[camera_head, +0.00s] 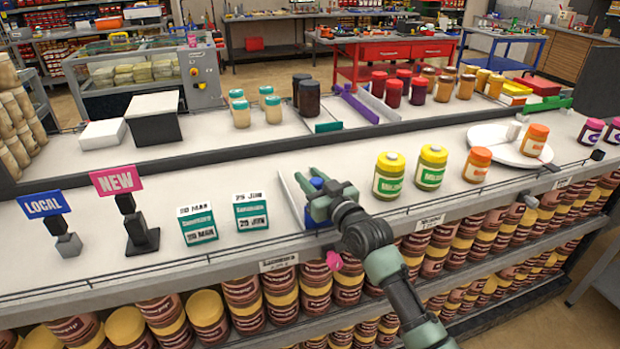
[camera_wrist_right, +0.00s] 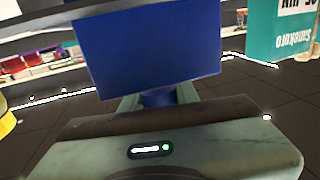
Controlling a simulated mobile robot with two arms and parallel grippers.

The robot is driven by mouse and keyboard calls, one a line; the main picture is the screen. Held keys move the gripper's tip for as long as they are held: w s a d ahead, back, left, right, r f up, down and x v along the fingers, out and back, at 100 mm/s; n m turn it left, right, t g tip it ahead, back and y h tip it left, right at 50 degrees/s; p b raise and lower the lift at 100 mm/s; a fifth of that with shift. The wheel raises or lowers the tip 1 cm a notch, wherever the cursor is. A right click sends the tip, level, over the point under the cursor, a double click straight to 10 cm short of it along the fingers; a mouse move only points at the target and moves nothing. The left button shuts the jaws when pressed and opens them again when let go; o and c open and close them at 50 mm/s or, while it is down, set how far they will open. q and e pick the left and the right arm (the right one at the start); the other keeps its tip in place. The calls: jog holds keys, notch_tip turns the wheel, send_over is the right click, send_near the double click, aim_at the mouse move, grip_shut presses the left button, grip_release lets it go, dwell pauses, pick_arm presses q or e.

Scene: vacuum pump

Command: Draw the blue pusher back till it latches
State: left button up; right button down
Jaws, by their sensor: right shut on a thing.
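The blue pusher (camera_head: 317,183) sits in a narrow grey-walled track (camera_head: 290,200) on the near shelf, partly hidden by my right gripper (camera_head: 309,182). In the right wrist view the pusher shows as a broad dark blue plate (camera_wrist_right: 155,58) with a short blue stem below it. The fingers of my right gripper (camera_wrist_right: 158,98) are shut on that stem, one on each side. The plate stands upright beyond the fingertips. Whether the pusher is latched cannot be seen. My left gripper is in neither view.
Teal-and-white date cards (camera_head: 252,212) stand left of the track, with NEW (camera_head: 117,180) and LOCAL (camera_head: 44,204) signs farther left. Yellow jars (camera_head: 388,176) and an orange-lidded jar (camera_head: 477,165) stand right of my arm. A raised shelf with jars runs behind.

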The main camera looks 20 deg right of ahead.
aim_at(321, 185)
dwell(0.3)
jog(key=b+x, duration=0.1)
jog(key=x, duration=0.1)
jog(key=d+b+x, duration=0.1)
jog(key=x, duration=0.1)
jog(key=shift+w+a, duration=0.1)
jog(key=shift+w, duration=0.1)
jog(key=c, duration=1.1)
grip_release()
jog(key=shift+o, duration=0.2)
jog(key=shift+s, duration=0.1)
jog(key=b+v, duration=0.1)
jog(key=v, duration=0.6)
jog(key=shift+s, duration=0.35)
